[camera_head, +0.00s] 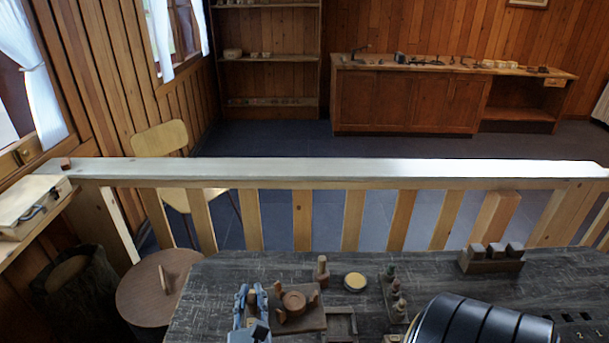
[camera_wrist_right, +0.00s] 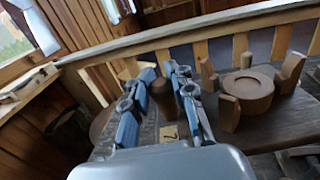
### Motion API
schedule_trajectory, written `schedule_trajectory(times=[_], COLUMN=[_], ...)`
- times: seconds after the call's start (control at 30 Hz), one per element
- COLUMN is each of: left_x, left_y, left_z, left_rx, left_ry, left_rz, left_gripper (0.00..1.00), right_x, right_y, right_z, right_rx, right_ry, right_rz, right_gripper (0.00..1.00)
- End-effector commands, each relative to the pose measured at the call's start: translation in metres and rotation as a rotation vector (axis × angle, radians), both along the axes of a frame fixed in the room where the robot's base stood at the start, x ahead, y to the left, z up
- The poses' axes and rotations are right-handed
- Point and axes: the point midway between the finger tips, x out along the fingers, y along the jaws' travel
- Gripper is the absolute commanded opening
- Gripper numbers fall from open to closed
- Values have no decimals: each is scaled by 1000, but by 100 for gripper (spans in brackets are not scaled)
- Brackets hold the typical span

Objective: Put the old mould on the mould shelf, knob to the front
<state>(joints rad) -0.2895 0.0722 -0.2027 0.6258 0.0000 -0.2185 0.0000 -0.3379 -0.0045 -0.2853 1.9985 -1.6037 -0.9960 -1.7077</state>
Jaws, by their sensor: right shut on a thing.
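My right gripper (camera_head: 252,306) is over the dark workbench at the front, and its blue-grey fingers also show in the right wrist view (camera_wrist_right: 161,92). It is shut on a small brown wooden piece (camera_wrist_right: 163,98), seen upright between the fingers. I take this piece to be the old mould, but its knob cannot be made out clearly. The lower part is partly hidden by the fingers. My left gripper is not in view. No shelf is clearly marked as the mould shelf; a tall shelf unit (camera_head: 268,55) stands at the far wall.
Right of the gripper, a wooden board holds a round dished block (camera_head: 293,303) among upright pieces. A yellow-topped tin (camera_head: 355,282), small bottles (camera_head: 391,272) and a block rack (camera_head: 491,262) stand farther right. A railing (camera_head: 330,170) runs behind the bench.

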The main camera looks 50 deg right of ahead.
Motion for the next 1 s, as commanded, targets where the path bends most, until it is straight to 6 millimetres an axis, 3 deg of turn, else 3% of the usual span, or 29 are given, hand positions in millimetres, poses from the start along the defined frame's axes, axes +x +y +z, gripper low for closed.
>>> schedule_trajectory(times=[0.1, 0.27, 0.4, 0.7, 1.0], left_x=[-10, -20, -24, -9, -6], left_y=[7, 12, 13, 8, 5], left_z=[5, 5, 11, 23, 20], left_rx=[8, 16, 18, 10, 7], left_ry=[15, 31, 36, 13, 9], left_rz=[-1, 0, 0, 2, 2], left_gripper=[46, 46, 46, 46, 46], right_x=[4, 7, 26, 87, 113], right_y=[-3, -6, -18, -56, -72], right_z=[3, 1, -6, -43, -85], right_rx=[7, 6, 2, 3, 5], right_ry=[-5, -6, -7, -2, -5], right_rz=[-104, -135, -135, -132, -132], right_gripper=[0, 0, 0, 0, 0])
